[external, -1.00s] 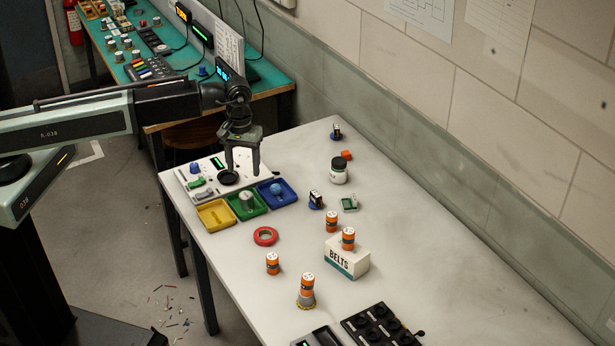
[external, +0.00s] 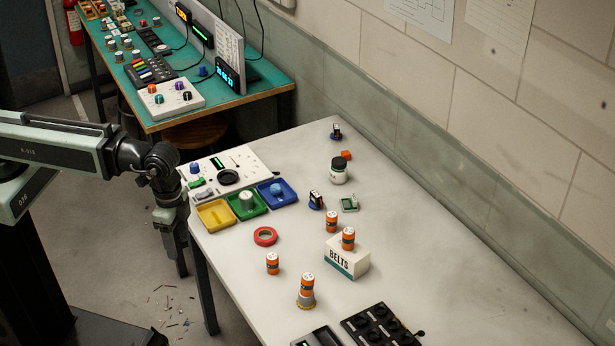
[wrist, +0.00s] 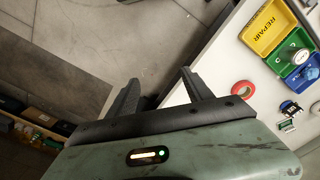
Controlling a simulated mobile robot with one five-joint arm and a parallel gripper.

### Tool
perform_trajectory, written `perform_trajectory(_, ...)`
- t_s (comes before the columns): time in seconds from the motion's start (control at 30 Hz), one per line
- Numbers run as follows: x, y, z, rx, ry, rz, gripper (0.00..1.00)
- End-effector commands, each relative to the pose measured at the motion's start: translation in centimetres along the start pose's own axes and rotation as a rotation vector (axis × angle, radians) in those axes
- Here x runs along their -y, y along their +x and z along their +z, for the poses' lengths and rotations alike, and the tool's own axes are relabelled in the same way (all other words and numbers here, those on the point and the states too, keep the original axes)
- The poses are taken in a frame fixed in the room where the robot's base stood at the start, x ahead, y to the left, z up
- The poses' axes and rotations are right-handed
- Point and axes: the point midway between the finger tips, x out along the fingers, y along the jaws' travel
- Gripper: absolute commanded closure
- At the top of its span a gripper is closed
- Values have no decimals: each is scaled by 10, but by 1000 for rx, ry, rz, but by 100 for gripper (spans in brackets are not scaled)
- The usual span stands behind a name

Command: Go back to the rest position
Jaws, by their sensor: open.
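My gripper (external: 176,248) hangs beside the left edge of the white bench (external: 265,310) in the external view, pointing down. In the wrist view its two fingers (wrist: 157,90) are apart with nothing between them. The floor and the bench edge show beyond the fingers. My arm reaches in from the left and is bent down at the wrist.
On the bench near my gripper are a yellow tray (external: 215,215), a green tray (external: 262,209), a blue tray (external: 290,197) and a red tape roll (external: 265,236). Orange cylinders and a BELTS box (external: 346,262) stand farther right. The floor left of the bench has small scraps.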

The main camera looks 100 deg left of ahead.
Motion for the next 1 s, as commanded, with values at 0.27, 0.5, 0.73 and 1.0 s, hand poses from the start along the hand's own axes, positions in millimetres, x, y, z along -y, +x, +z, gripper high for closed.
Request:
perform_trajectory(0.27, -2, 2, 0, 0, 16, 0, 41)
perform_trajectory(0.5, -1, 54, 0, 0, 13, 0, 41)
perform_trajectory(0.73, -1, 56, 0, 0, 13, 0, 41)
perform_trajectory(1.0, -1, 56, 0, 0, 13, 0, 41)
